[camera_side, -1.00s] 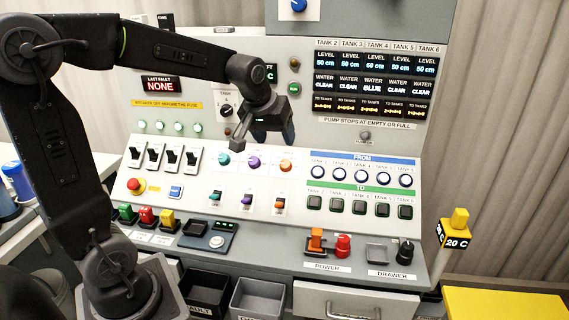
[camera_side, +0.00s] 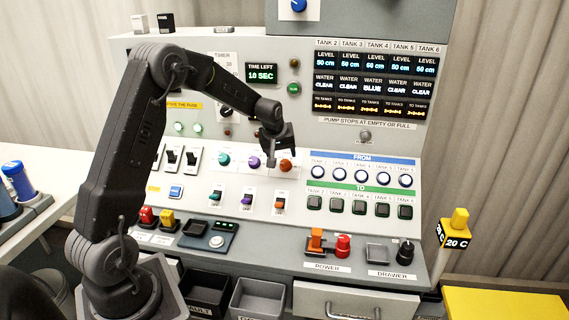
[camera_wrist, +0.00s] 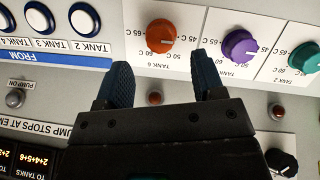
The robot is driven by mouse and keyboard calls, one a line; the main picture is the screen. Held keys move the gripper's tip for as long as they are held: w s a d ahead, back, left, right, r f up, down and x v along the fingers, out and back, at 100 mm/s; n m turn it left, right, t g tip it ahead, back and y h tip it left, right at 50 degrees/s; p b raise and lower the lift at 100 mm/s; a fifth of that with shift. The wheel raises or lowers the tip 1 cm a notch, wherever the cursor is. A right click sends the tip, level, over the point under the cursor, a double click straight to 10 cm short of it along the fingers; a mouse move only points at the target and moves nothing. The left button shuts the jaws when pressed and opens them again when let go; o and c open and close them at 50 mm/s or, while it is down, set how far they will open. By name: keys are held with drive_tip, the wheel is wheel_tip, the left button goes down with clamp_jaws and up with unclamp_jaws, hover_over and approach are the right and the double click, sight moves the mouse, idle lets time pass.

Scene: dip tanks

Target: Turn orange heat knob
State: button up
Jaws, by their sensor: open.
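The orange heat knob (camera_side: 286,166) sits on the sloped panel, right of the purple knob (camera_side: 254,162) and the teal knob (camera_side: 223,160). In the wrist view the orange knob (camera_wrist: 161,36) lies just beyond the fingertips, with a pale pointer line and a temperature scale around it. My gripper (camera_side: 280,160) is close to the orange knob in the side view and partly overlaps its surroundings. In the wrist view my gripper (camera_wrist: 163,80) is open, its two fingers apart and nothing between them. Contact with the knob does not show.
The purple knob (camera_wrist: 239,47) is beside the orange one in the wrist view. A small orange switch (camera_side: 279,204) is below it. Round FROM buttons (camera_side: 361,176) are to the right. The timer display (camera_side: 262,73) reads 10 SEC.

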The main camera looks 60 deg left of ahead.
sight(285, 164)
drive_tip(key=x, duration=0.5)
drive_tip(key=shift+w+f, duration=0.1)
drive_tip(key=shift+f, duration=0.25)
drive_tip(key=shift+c, duration=0.2)
drive_tip(key=c, duration=0.9)
drive_tip(key=shift+o, duration=0.2)
